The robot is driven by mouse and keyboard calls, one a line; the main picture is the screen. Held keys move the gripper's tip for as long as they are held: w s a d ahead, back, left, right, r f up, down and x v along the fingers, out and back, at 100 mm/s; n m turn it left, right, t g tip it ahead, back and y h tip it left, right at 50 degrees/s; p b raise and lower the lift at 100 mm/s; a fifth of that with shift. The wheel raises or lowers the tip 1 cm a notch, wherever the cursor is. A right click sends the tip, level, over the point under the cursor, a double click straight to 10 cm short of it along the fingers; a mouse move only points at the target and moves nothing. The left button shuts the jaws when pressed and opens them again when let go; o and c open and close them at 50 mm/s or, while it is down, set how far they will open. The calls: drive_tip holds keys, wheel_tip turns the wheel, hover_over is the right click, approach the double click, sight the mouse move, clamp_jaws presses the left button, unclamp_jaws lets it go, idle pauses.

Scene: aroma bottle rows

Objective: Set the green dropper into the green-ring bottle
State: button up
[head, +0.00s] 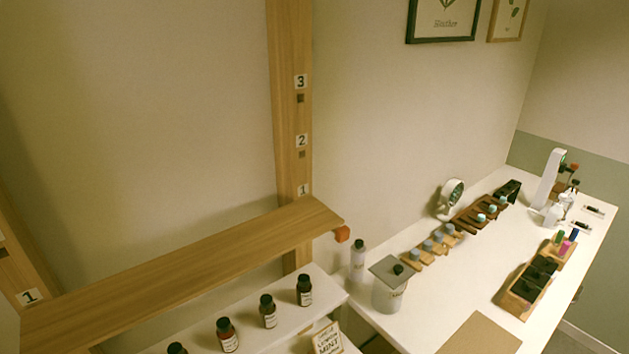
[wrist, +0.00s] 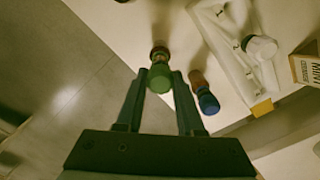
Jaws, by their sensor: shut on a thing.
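In the wrist view my gripper (wrist: 160,78) is shut, with the green dropper (wrist: 160,79) between its fingertips. A small reddish-brown shape (wrist: 159,50) with a green edge shows right beyond the dropper, in line with it. It may be a brown bottle, but the dropper hides most of it, and I cannot tell whether the two touch. To the right of the fingers stands a brown bottle (wrist: 198,78) with a blue top (wrist: 208,103), tilted in the picture. The head view does not show my gripper, and I cannot pick out the green-ring bottle there.
In the wrist view a white tray-like piece (wrist: 235,65), a white round-topped thing (wrist: 259,47) and a MINT card (wrist: 307,66) lie to the right. In the head view dark bottles (head: 268,312) stand below a wooden shelf (head: 190,262), and a long white desk (head: 445,290) runs right.

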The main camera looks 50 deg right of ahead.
drive_tip(key=shift+f, duration=0.15)
drive_tip(key=shift+f+b, duration=1.1)
drive_tip(key=shift+f, duration=0.15)
drive_tip(key=o, duration=0.8)
drive_tip(key=shift+r, duration=0.1)
wheel_tip(320, 180, up, 7)
drive_tip(key=p, duration=0.7)
